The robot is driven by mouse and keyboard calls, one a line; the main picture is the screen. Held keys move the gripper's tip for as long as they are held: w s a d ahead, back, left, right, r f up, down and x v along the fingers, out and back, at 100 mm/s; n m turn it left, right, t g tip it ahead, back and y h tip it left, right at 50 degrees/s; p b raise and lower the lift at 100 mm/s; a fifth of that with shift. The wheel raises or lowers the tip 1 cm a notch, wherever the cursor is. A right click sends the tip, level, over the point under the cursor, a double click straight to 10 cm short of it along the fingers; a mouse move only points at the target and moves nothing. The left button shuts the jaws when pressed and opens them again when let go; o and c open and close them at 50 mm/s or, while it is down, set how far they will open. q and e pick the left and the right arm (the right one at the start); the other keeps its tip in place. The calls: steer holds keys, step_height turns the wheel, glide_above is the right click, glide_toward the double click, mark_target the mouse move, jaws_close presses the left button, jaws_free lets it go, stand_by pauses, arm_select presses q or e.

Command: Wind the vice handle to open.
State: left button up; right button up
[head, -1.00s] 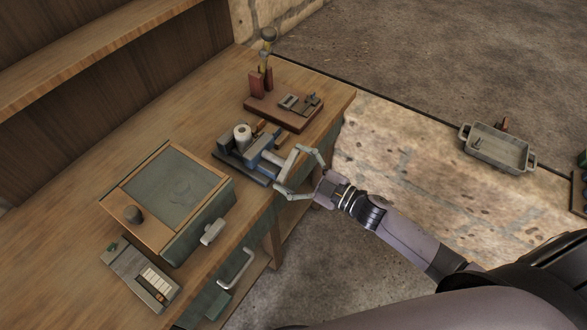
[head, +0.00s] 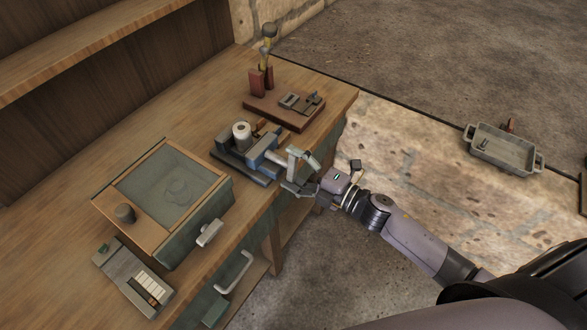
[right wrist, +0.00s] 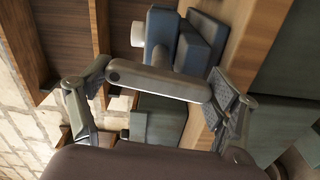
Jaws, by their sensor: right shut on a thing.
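The blue-grey vice (head: 262,150) stands at the front edge of the workbench, with a white cylindrical piece (head: 242,134) at its jaws. I cannot tell how tightly the jaws sit on that piece. The vice handle (right wrist: 160,80) is a grey bar with rounded ends, crossing the front of the vice in the right wrist view. My right gripper (head: 300,170) is at the front of the vice, shut on the handle. In the right wrist view its fingers (right wrist: 158,108) stand at the two ends of the bar. My left gripper is not in view.
Left of the vice is a lidded box (head: 167,190) with a glassy top and a black knob. A keypad unit (head: 135,278) lies nearer. A brown board (head: 286,110) with small fittings lies behind the vice. A grey tray (head: 505,148) is at the right.

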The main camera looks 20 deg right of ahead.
steer(key=shift+w+r+n, duration=0.1)
steer(key=shift+w+n, duration=0.05)
steer(key=shift+n, duration=0.35)
steer(key=o, duration=1.1)
steer(key=shift+w, duration=0.2)
steer(key=shift+s, duration=0.1)
steer(key=shift+s, duration=0.1)
steer(key=shift+s+d+f, duration=0.15)
steer(key=shift+s+f, duration=0.05)
steer(key=v, duration=1.1)
steer(key=shift+s+d, duration=0.15)
steer(key=shift+d, duration=0.05)
steer(key=shift+r, duration=0.1)
